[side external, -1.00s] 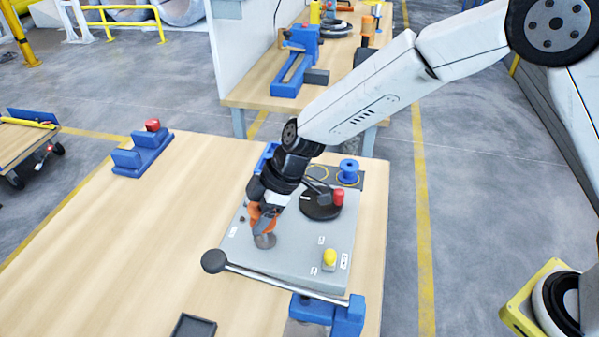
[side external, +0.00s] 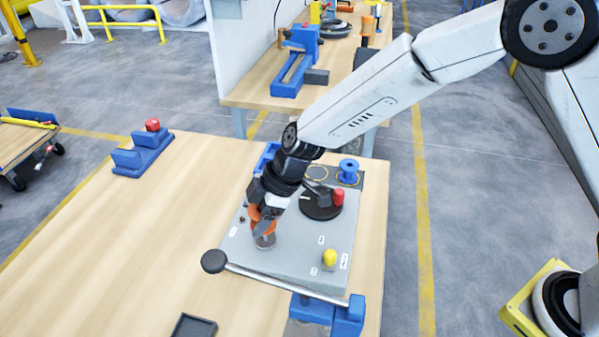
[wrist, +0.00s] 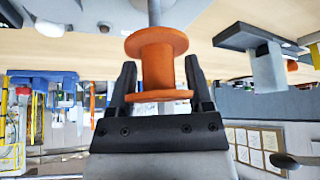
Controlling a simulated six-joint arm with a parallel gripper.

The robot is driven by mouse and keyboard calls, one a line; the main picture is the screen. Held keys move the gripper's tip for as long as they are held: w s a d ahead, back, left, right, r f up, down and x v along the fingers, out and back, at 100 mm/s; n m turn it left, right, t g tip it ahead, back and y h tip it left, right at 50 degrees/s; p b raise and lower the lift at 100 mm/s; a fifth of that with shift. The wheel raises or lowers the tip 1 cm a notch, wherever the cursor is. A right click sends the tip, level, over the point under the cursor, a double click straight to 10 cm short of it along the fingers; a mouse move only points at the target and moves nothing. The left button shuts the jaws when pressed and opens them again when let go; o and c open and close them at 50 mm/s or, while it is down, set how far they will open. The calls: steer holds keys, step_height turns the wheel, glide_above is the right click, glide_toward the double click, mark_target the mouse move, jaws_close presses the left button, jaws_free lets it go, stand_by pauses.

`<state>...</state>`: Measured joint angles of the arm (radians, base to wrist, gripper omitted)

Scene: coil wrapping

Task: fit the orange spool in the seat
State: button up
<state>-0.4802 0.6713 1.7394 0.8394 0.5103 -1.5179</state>
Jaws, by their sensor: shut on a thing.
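The orange spool (wrist: 157,65) is between the two black fingers of my gripper (wrist: 158,82) in the wrist view. The gripper is shut on it. A grey rod (wrist: 155,12) lines up with the spool's far flange; I cannot tell whether it enters the bore. In the side view my gripper (side external: 262,222) is low over the left front part of the grey machine plate (side external: 295,262). Orange of the spool (side external: 256,213) shows around the fingers, just above a short grey cylinder (side external: 264,241). The contact between them is hidden, and I cannot identify the seat for certain.
A black disc (side external: 320,207) with a red knob (side external: 338,197) and a blue spool (side external: 348,172) stand behind. A yellow knob (side external: 329,258) is at right. A ball-ended lever (side external: 213,261) crosses the front. The table's left side is mostly clear.

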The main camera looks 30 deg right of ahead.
mark_target(261, 240)
steer(key=shift+f, duration=2.2)
steer(key=o, duration=1.3)
steer(key=shift+c, duration=0.2)
steer(key=shift+d+r, duration=0.1)
steer(key=v, duration=0.7)
steer(key=shift+r, duration=0.2)
steer(key=shift+d, duration=0.1)
steer(key=s+d+m+h, duration=0.2)
steer(key=s+d+m, duration=0.3)
steer(key=d, duration=0.3)
steer(key=s+d+m+h, duration=0.2)
steer(key=s+d+m, duration=0.3)
steer(key=d, duration=0.4)
steer(key=s+d+r+m+t+h, duration=0.1)
steer(key=s+d+m, duration=0.3)
steer(key=d, duration=0.5)
steer(key=shift+s+d+m+h, duration=0.25)
steer(key=shift+s+m+h, duration=0.15)
steer(key=shift+s, duration=0.1)
